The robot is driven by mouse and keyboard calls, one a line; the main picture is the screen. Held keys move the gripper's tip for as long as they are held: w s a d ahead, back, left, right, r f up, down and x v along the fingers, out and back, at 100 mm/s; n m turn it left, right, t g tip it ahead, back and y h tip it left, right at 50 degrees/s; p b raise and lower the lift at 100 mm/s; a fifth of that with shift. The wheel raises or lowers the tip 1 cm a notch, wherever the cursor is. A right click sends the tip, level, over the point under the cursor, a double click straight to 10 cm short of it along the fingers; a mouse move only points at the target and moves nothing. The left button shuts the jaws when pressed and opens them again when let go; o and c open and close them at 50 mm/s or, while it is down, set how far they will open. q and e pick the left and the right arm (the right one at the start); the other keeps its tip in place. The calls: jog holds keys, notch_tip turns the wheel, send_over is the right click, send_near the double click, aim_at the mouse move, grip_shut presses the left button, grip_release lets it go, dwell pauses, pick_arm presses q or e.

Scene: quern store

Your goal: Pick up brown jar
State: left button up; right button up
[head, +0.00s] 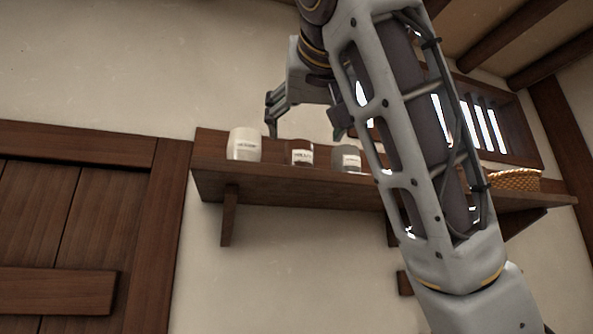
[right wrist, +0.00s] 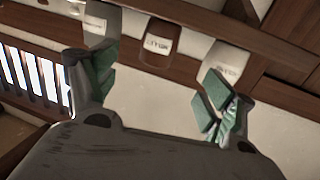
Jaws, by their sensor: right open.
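The brown jar (head: 299,153) with a white label stands on the wall shelf, between a white jar (head: 244,144) on its left and a grey jar (head: 346,159) on its right. My right gripper (head: 304,132) is open and empty, just above the brown jar in the head view. In the right wrist view the brown jar (right wrist: 160,45) shows beyond the gap between the open green-padded fingers (right wrist: 157,88), with a neighbouring jar on each side of it. I cannot tell the exact distance to the jar. My left gripper is not in view.
The wooden shelf (head: 290,182) runs along the wall. A woven basket (head: 515,180) sits at its right end, below a barred window (head: 480,125). A wooden door (head: 75,230) is at the left. The neighbouring jars stand close to the brown one.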

aim_at(301, 145)
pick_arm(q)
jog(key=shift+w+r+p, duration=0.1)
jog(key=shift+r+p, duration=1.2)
pick_arm(e)
jog(key=shift+w+a+r, duration=0.1)
jog(key=shift+w+a, duration=0.1)
jog(key=shift+w, duration=1.1)
jog(key=shift+w+a, duration=0.15)
jog(key=shift+w, duration=1.15)
jog(key=shift+w+a+r, duration=0.1)
jog(key=shift+w+a, duration=0.1)
jog(key=shift+w, duration=1.1)
jog(key=shift+w+p, duration=0.9)
jog(key=shift+w, duration=0.5)
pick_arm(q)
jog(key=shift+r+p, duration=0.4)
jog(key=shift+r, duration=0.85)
pick_arm(e)
jog(key=shift+w+a+f, duration=0.1)
jog(key=shift+w+f, duration=0.05)
jog(key=shift+w, duration=0.45)
jog(key=shift+w+f, duration=0.1)
jog(key=shift+w, duration=0.45)
jog(key=c, duration=1.4)
jog(key=shift+o, duration=0.2)
jog(key=shift+r, duration=0.25)
